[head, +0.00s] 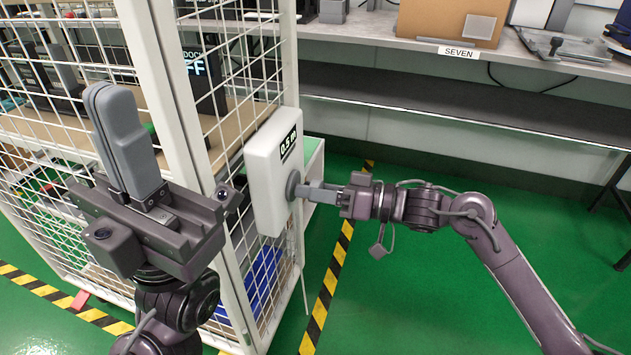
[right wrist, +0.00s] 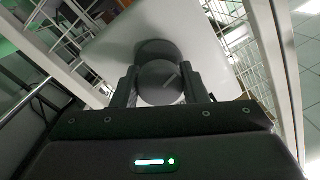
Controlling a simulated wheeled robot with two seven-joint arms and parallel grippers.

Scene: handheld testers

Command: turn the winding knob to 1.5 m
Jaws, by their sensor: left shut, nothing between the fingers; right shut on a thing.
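The white winder box (head: 262,165) is fixed to the white post of the mesh cage. My right gripper (head: 303,190) is shut on the knob, with one finger on each side in the right wrist view (right wrist: 160,88). My left gripper (head: 112,92) is shut and empty, pointing up in front of the cage at the left.
The cage (head: 260,70) holds shelves with dark devices, partly hidden by my left arm. A bench (head: 380,30) with a cardboard box (head: 455,20) and a "SEVEN" label stands at the back. Yellow-black tape (head: 325,290) marks the green floor, which is open at the right.

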